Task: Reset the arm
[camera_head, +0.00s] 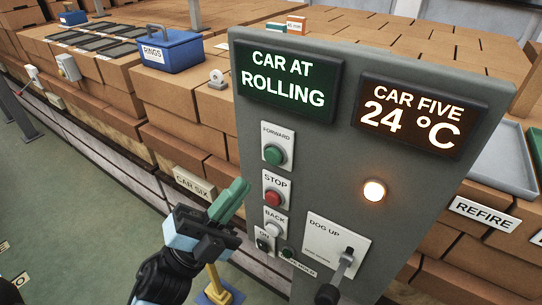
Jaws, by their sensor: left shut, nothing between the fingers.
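My left gripper (238,190) reaches in from the bottom of the head view. Its green fingers are together with nothing between them, and they point up and to the right. It is in front of the grey control panel (243,155), left of the red STOP button (272,198) and below the green FORWARD button (274,155). I cannot tell whether the fingertips touch the panel edge. My left forearm is dark and comes up from the lower edge. My right gripper is not in view.
The panel carries a BACK button (272,229), a DOG UP lever (346,262), a lit lamp (374,192) and two displays reading "CAR AT ROLLING" and "CAR FIVE 24 °C". Stacked bricks (180,115) stand behind, with a blue RINGS box (172,50). Green floor (80,215) is open at left.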

